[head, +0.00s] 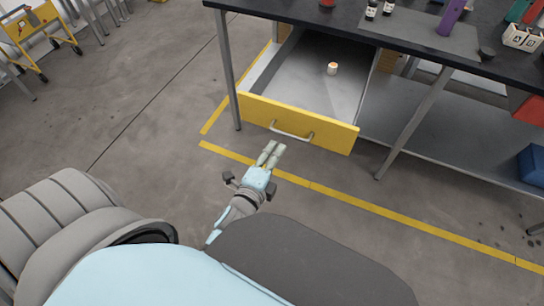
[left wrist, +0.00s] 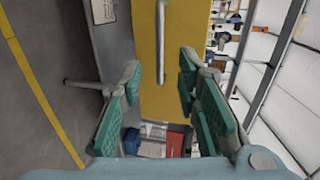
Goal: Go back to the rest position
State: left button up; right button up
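My left gripper (head: 271,152) is in front of the yellow drawer front (head: 270,118), apart from its metal handle (head: 292,135). In the left wrist view the two green-padded fingers (left wrist: 160,100) stand spread with nothing between them. The drawer front (left wrist: 175,75) and its handle (left wrist: 160,45) show beyond the fingers. The drawer is pulled out from under the dark workbench. A small white and orange item (head: 332,68) stands inside on the drawer's grey floor. My right gripper is not in view.
The dark workbench (head: 290,12) carries small bottles (head: 371,10) and a purple item (head: 452,16). A bench leg (head: 228,80) stands left of the drawer. A blue bin (head: 532,165) sits at the right. A yellow cart (head: 38,28) is at the far left. Floor left of the bench is clear.

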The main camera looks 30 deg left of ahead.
pick_arm(q)
jog(key=shift+v, duration=0.9)
jog(key=s+a+f+n+g+y, duration=0.1)
jog(key=s+a+f+n+g, duration=0.4)
jog(key=n, duration=0.4)
jog(key=s+d+n+g+h, duration=0.2)
jog(key=s+n+g, duration=0.5)
jog(key=s, duration=0.6)
notch_tip(320, 180, down, 21)
jog(key=s+a+g+p, duration=0.1)
jog(key=s+a, duration=0.1)
jog(key=s, duration=0.1)
jog(key=s+f+g, duration=0.1)
jog(key=s+f, duration=0.8)
jog(key=s, duration=0.4)
jog(key=shift+a+f+p, duration=0.3)
jog(key=shift+a, duration=0.1)
